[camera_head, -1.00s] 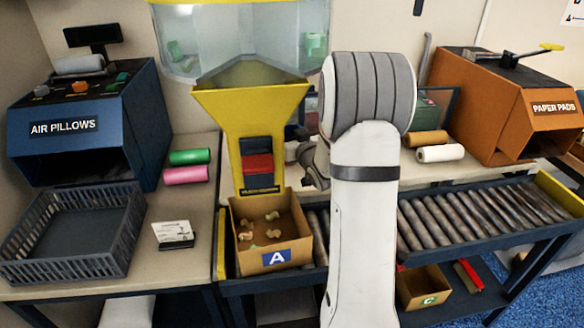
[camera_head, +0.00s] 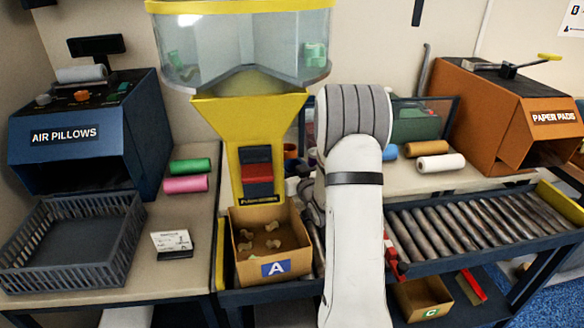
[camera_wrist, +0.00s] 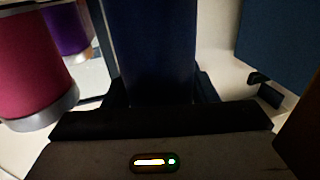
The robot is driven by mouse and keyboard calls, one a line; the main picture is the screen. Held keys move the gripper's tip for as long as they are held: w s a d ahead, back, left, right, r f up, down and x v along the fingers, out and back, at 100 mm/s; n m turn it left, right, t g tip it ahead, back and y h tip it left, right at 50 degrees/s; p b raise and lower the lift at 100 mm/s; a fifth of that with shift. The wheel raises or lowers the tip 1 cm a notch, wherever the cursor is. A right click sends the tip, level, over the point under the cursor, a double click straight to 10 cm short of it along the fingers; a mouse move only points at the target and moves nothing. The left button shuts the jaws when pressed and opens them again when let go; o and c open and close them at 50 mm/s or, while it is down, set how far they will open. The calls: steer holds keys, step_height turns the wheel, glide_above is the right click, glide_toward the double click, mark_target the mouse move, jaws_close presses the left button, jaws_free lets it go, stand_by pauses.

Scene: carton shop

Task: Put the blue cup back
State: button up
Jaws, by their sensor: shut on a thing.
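In the wrist view the dark blue cup (camera_wrist: 150,45) stands between the fingers of my gripper (camera_wrist: 160,92), which is shut on it. The cup's top is out of frame and its base is hidden by the gripper. A pink-red cup (camera_wrist: 30,60) with a grey base is to the left, and a purple cup (camera_wrist: 65,28) is behind it. In the head view my arm hides most of the gripper and the held cup.
Box A (camera_head: 268,268) with several packing pieces sits under the yellow hopper (camera_head: 248,115). The roller conveyor (camera_head: 470,225) runs right. A blue item (camera_head: 389,152) shows beside the brown roll (camera_head: 427,149) and white roll (camera_head: 441,163). The grey basket (camera_head: 72,243) is empty.

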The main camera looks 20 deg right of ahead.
steer(key=o, duration=1)
steer(key=shift+c, duration=0.2)
steer(key=shift+r+p, duration=0.2)
steer(key=shift+p, duration=0.1)
steer(key=s+b, duration=0.1)
steer(key=s, duration=1.1)
steer(key=shift+a, duration=0.15)
steer(key=shift+f, duration=0.1)
